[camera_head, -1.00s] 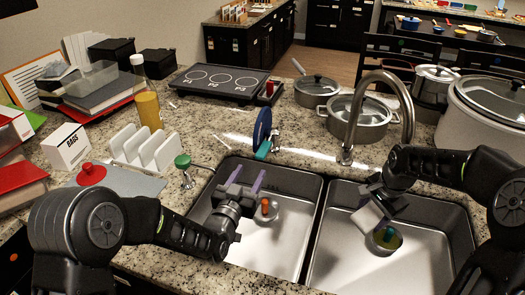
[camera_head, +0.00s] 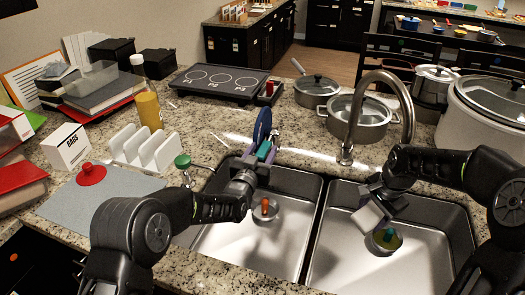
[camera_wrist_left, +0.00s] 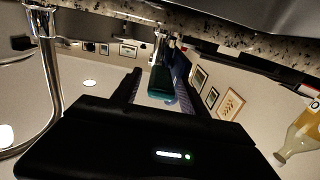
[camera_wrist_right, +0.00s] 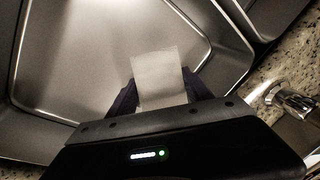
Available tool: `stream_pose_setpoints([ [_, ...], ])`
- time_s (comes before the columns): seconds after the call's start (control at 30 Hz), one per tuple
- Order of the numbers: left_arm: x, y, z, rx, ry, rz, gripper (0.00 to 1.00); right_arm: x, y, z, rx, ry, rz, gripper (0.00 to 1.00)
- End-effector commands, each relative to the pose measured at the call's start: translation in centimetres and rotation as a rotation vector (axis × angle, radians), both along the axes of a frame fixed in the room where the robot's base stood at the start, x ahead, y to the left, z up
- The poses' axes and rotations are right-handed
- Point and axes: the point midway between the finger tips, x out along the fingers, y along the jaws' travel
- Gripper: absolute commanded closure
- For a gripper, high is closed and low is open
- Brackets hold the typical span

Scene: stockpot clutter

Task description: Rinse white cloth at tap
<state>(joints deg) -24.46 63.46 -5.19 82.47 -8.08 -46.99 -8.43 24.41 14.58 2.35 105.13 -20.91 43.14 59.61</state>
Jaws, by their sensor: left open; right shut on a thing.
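The white cloth (camera_head: 366,218) is held in my right gripper (camera_head: 380,208), over the right sink basin and below the tap's spout. In the right wrist view the cloth (camera_wrist_right: 160,78) shows as a pale, flat piece between the purple fingers. The tap (camera_head: 346,148) is a tall metal arch behind the basins, its spout curving to the right. My left gripper (camera_head: 262,158) is open behind the left basin, its fingers either side of a teal block (camera_head: 264,150). The left wrist view shows this block (camera_wrist_left: 161,84) between the fingers; contact is unclear.
The left basin holds a small round piece with an orange top (camera_head: 265,208); the right basin holds one with a green top (camera_head: 387,237). A green-topped fitting (camera_head: 183,162) and white rack (camera_head: 143,148) stand left. Pots stand behind.

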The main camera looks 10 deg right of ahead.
Motion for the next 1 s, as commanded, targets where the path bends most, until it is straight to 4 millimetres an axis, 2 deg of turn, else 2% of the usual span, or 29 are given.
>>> stream_pose_setpoints([
  [0.3,0.15,-0.07,0.03,0.001,0.0,0.0,0.5,0.01,-0.01,0.01,0.0,0.0,0.0,0.74],
  [0.9,0.13,-0.07,0.02,0.001,0.0,0.0,0.99,0.01,0.0,0.01,0.0,0.0,0.0,0.74],
  [1.0,0.13,-0.07,0.02,0.001,0.0,0.0,1.0,0.01,-0.01,0.01,0.0,0.0,0.0,0.74],
])
